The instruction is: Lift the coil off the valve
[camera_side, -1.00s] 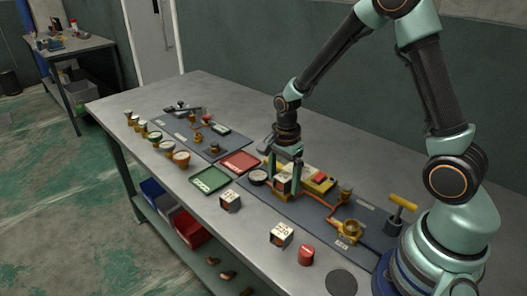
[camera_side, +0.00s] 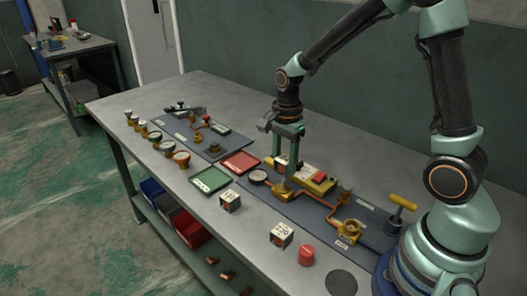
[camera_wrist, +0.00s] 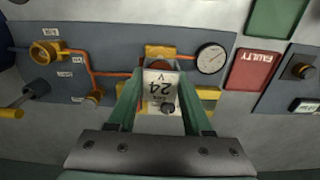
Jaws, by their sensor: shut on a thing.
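The coil, a white block marked 24 V (camera_wrist: 160,86), sits between the fingers of my gripper (camera_wrist: 163,92) in the wrist view. In the side view my gripper (camera_side: 287,162) is shut on the coil (camera_side: 281,161), largely hidden by the fingers, and holds it above the bench. The brass valve (camera_side: 284,194) stands bare on the dark panel below, joined to a copper pipe. The coil appears clear of the valve. In the wrist view a brass part (camera_wrist: 160,51) shows just beyond the coil.
A round gauge (camera_side: 258,177) and a yellow-and-red device (camera_side: 319,181) flank the valve. Red (camera_side: 241,162) and green (camera_side: 210,179) trays lie to the left. A yellow-handled tool (camera_side: 402,202) stands right.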

